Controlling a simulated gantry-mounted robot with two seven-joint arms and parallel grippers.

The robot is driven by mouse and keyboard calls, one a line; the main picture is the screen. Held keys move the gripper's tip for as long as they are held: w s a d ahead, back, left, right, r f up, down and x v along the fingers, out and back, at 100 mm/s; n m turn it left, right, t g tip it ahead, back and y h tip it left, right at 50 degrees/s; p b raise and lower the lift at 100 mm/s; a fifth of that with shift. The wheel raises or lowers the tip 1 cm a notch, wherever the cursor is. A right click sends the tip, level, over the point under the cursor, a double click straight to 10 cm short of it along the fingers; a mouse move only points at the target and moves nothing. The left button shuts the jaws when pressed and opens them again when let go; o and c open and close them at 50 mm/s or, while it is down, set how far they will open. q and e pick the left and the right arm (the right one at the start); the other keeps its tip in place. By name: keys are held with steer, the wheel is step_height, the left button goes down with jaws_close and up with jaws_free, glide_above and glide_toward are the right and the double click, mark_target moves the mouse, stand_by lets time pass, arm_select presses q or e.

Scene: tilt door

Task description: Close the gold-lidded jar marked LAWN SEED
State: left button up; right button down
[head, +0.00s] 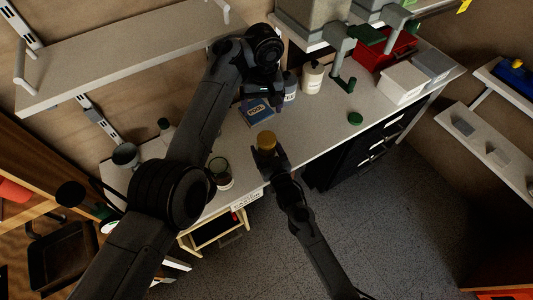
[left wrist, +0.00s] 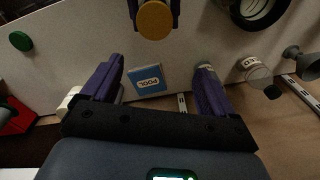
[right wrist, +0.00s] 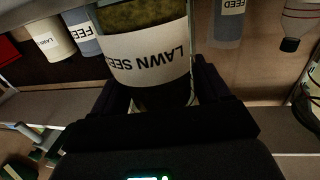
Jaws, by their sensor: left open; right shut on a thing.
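The LAWN SEED jar (right wrist: 145,60) sits between the fingers of my right gripper (head: 267,160), which is shut on it. Its label appears upside down in the right wrist view, with olive-coloured contents visible. A round gold lid (head: 266,139) shows at the top of the held jar, also in the left wrist view (left wrist: 154,19). I cannot tell whether it is fully seated. My left gripper (left wrist: 158,78) is open and empty, with its fingers wide apart. It is farther back over the bench, and the gold lid is outside its fingers.
A dark open-topped jar (head: 222,172) stands near the front edge, left of my right gripper. A blue POOL box (head: 257,112) and FEED container (head: 290,86) are behind. A green lid (head: 355,118) lies to the right. Bare bench (head: 315,125) lies between.

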mark_target(266, 138)
arm_select(q)
steer(key=f+n, duration=0.1)
steer(key=s+d+f+n, duration=0.1)
steer(key=n, duration=0.1)
steer(key=s+f+n, duration=0.1)
steer(key=shift+d+f+n, duration=0.1)
steer(key=shift+d+n, duration=0.1)
steer(key=shift+n, duration=0.1)
steer(key=shift+f, duration=4.05)
